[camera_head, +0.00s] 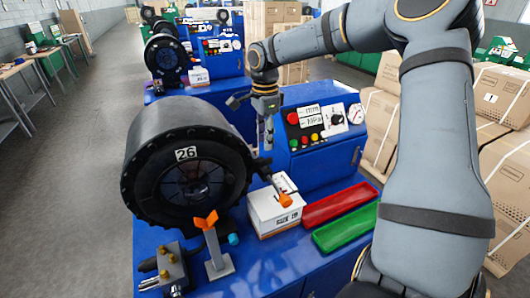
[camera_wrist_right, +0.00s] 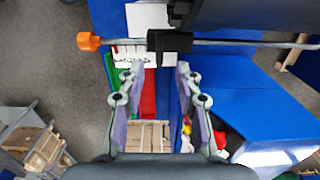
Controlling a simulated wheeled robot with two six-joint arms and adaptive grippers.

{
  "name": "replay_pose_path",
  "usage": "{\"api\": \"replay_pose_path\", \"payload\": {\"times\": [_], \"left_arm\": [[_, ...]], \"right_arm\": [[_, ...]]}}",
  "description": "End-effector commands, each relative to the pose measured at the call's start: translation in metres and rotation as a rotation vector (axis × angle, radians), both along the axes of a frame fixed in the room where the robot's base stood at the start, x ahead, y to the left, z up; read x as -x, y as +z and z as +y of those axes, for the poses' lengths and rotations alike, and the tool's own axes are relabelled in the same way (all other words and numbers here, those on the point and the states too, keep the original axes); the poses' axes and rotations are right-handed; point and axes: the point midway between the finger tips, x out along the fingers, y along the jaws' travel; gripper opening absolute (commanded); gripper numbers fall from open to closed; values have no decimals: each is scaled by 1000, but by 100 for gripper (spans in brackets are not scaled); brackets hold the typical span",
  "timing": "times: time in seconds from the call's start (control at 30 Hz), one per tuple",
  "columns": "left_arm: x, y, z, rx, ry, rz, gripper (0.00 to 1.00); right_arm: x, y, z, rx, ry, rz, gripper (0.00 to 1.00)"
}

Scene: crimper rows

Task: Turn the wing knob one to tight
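An orange wing knob (camera_head: 206,221) sits on top of a grey post at the front of the blue bench, in front of the black round crimper head marked 26 (camera_head: 185,153). No number shows on the knob. My right gripper (camera_head: 267,136) points down behind and to the right of the crimper head, well apart from the knob. In the right wrist view its two fingers (camera_wrist_right: 160,78) are spread with nothing between them. Beyond the fingertips runs a metal bar (camera_wrist_right: 225,42) with a black block and an orange end (camera_wrist_right: 88,41). My left gripper is out of view.
A white box (camera_head: 275,210), a red tray (camera_head: 340,204) and a green tray (camera_head: 345,230) lie on the bench. A control panel (camera_head: 320,122) stands behind them. Brass fittings (camera_head: 170,262) are left of the post. Cardboard boxes (camera_head: 495,95) stand at right.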

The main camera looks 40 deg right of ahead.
Motion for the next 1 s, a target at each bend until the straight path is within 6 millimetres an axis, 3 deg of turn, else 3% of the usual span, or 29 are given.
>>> {"api": "replay_pose_path", "payload": {"times": [0.1,0.3,1.0], "left_arm": [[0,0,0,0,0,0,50],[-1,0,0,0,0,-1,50],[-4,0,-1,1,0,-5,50]], "right_arm": [[-1,26,0,2,0,-3,34],[0,47,0,1,-1,0,34],[0,49,0,0,0,1,34]]}}
